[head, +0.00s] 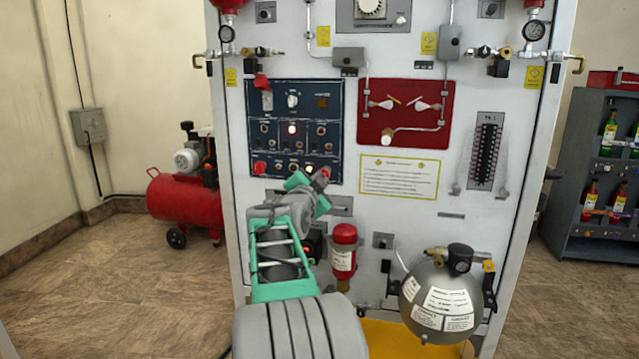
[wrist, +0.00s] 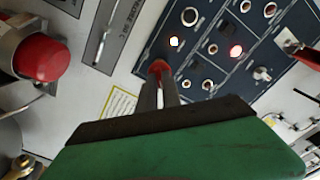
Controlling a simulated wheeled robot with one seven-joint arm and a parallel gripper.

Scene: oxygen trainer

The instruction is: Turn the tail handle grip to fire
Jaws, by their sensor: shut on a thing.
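A dark blue control panel (head: 272,150) with lamps and switches is on the upright white cabinet. My gripper (head: 322,178) is at its lower right corner. In the wrist view my gripper (wrist: 160,84) is shut on a small red grip (wrist: 160,67) at the panel's edge, and the red top shows past the fingertips. This red grip (head: 325,172) shows only partly in the head view. No label on it can be read, and its turn angle cannot be told. A second red knob (head: 259,168) is at the panel's lower left corner.
A red-topped cylinder (head: 343,252) is close below my gripper. A red panel with pipes (head: 405,112) and a white card (head: 398,176) are to the right. A grey sphere tank (head: 425,285) stands low right. A red compressor (head: 185,198) is on the floor at left.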

